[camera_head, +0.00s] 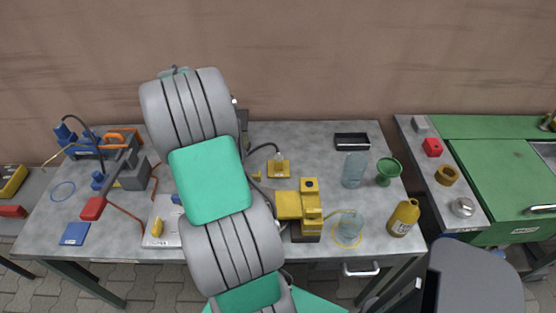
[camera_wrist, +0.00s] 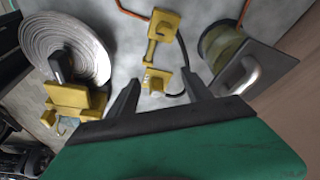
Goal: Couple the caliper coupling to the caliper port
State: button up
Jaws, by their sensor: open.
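My gripper (camera_wrist: 160,79) is open in the wrist view, with its two dark fingers apart. A yellow fitting (camera_wrist: 156,82) with a dark hose shows between and just beyond the fingertips; no grip on it is visible. A yellow block (camera_wrist: 163,26) with a dark hole lies farther off, with a yellow bar between the two. I cannot tell for certain which is the caliper coupling and which the caliper port. In the head view my arm hides my gripper and the bench middle. A yellow block with a hose (camera_head: 279,169) and a larger yellow fixture (camera_head: 300,207) stand right of my arm.
The grey bench (camera_head: 330,128) also holds a clear bottle (camera_head: 354,170), a green funnel (camera_head: 389,171), a yellow bottle (camera_head: 403,217) and a black tray (camera_head: 352,141). Blue and orange tools (camera_head: 122,139) crowd the left. A pale coil (camera_wrist: 88,40) shows in the wrist view.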

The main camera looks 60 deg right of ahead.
aim_at(278, 158)
jog(key=s+d+f+m+g, duration=0.1)
jog(key=s+d+f+m, duration=0.3)
jog(key=s+d+m, duration=0.2)
jog(key=shift+s+d+g+y, duration=0.3)
jog(key=shift+s+d+y, duration=0.1)
jog(key=shift+s+d, duration=0.4)
jog(key=shift+f, duration=0.1)
jog(key=shift+p+x, duration=1.1)
jog(key=shift+x, duration=2.8)
grip_shut()
